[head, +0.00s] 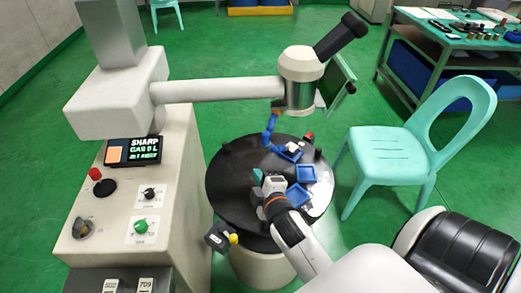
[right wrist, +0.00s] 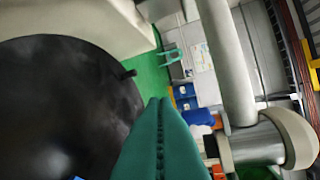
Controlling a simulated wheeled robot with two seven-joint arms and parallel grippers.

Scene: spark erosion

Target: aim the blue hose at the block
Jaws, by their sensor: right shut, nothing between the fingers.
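The blue hose (head: 269,131) is a short jointed blue arm standing at the back of the round black table, under the machine head. A small pale piece (head: 293,147), which may be the block, sits at a blue holder close to the hose's lower end. I cannot tell exactly where the nozzle points. My right gripper (head: 258,177) is over the left-middle of the table, in front of the hose and apart from it. Its teal fingers (right wrist: 160,105) are pressed together and empty in the right wrist view. My left gripper is not in view.
The round black table (head: 228,178) carries blue trays (head: 298,195) right of my gripper and has dark posts at its rim. The machine's arm (head: 215,90) and head (head: 300,65) overhang it. A control cabinet (head: 130,200) stands left, a teal chair (head: 385,150) right.

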